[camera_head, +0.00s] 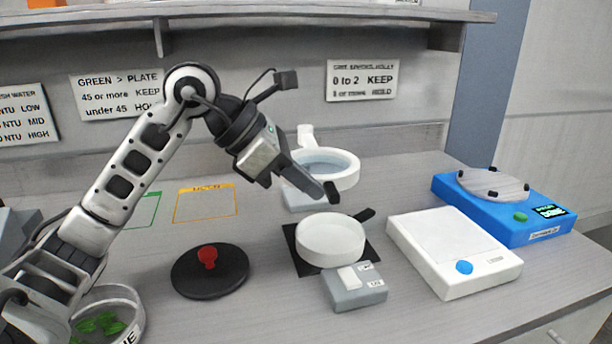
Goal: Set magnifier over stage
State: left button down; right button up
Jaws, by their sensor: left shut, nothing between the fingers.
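The magnifier (349,180) is a white ring with a bluish lens, at the back middle of the counter. A white post rises behind it and a pale base shows below. A round white dish-like piece (330,242) with a dark handle sits on a black square mat (306,268), in front of the magnifier; I cannot tell for certain whether this is the stage. My right gripper is out of view.
A grey switch box (355,290) stands before the mat. A white scale (440,235) and a blue device (520,228) stand at right. A black disc with a red knob (207,257) and a dish of greens (140,318) lie at left. A shelf (300,14) runs above.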

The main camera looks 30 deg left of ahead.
aim_at(330, 190)
pick_arm(q)
jog(key=shift+w+d+r+n+t+y+p, duration=0.15)
jog(key=shift+w+d+n+t+y+p, duration=0.15)
jog(key=shift+w+d+n+p, duration=0.55)
jog(key=shift+w+d, duration=0.2)
jog(key=shift+d, duration=0.35)
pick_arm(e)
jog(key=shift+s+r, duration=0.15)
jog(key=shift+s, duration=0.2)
